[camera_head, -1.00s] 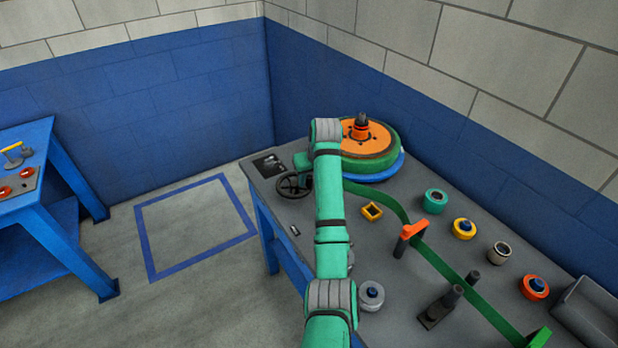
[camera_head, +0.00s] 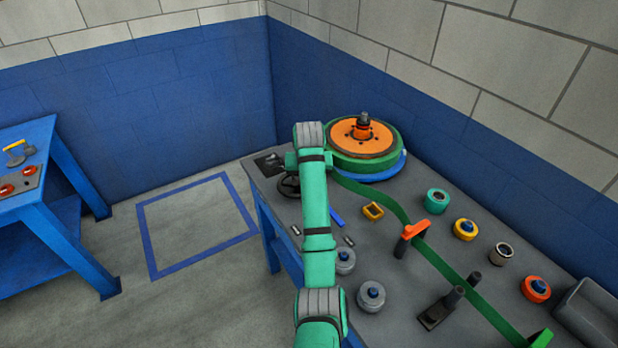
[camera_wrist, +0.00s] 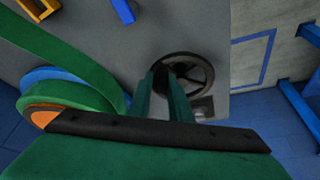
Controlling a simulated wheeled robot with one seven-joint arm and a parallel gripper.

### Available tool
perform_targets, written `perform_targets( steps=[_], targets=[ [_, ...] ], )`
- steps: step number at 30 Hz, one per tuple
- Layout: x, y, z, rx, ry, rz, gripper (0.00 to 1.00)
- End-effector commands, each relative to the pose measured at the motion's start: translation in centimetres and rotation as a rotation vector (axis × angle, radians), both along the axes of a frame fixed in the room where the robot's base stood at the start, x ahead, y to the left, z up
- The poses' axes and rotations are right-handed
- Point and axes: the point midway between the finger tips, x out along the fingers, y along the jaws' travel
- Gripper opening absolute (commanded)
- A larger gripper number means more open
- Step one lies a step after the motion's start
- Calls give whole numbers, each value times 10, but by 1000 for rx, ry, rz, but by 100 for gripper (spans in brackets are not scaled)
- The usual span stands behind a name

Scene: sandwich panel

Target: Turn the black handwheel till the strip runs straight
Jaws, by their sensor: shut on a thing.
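The black handwheel (camera_head: 289,187) stands at the far left end of the grey bench, partly hidden behind my arm. In the wrist view the handwheel (camera_wrist: 207,76) shows its round rim and spokes. My gripper (camera_wrist: 164,72) reaches over its near rim, with two green fingers shut on it. The gripper itself is hidden in the head view. The green strip (camera_head: 380,197) leaves the reel (camera_head: 361,135) at the back and bends on its way to the orange-topped guide (camera_head: 414,230). Beyond that it runs towards the near right. The strip (camera_wrist: 62,55) also curves in the wrist view.
A yellow square piece (camera_head: 372,211) and a blue bar (camera_head: 337,217) lie near the strip. Grey round parts (camera_head: 371,296) stand along the front edge. Several coloured rings, including a teal one (camera_head: 436,200), line the back. A dark post block (camera_head: 440,308) stands nearer.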

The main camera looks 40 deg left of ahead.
Motion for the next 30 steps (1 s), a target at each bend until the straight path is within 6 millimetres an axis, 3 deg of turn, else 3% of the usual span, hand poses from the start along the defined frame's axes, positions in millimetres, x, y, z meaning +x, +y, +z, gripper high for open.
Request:
perform_targets(
  steps=[1,15,30],
  targets=[
    [-8,8,1,5,1,-26,0],
    [-28,16,1,6,0,-423,0],
    [-38,26,1,7,0,-591,0]
  ],
)
